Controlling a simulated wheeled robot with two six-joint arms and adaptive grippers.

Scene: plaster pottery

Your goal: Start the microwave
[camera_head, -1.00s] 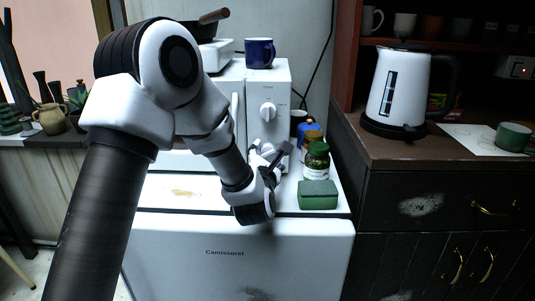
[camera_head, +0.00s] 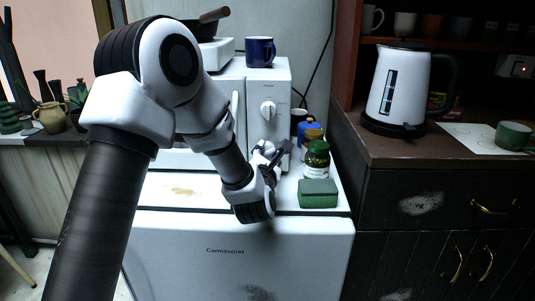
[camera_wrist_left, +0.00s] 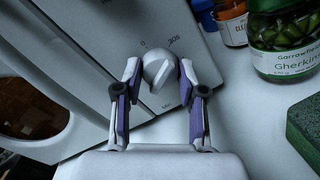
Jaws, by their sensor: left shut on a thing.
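The white microwave (camera_head: 282,80) stands on a white fridge-like cabinet. Its upper knob (camera_head: 268,112) is in plain view on the front panel in the head view. In the left wrist view, a pale lower knob (camera_wrist_left: 158,76) sits on the panel (camera_wrist_left: 110,28), with "0", "30s" and "Min" markings around it. My left gripper (camera_head: 270,156) is at the lower part of the panel and hides this knob in the head view. In the wrist view my left gripper (camera_wrist_left: 158,88) has its fingers on both sides of the knob, shut on it. My right gripper is out of view.
A gherkin jar (camera_head: 316,160), other jars and a green sponge (camera_head: 318,194) stand close right of my left gripper. A blue mug (camera_head: 260,52) sits on the microwave. A kettle (camera_head: 398,92) stands on the dark counter at the right.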

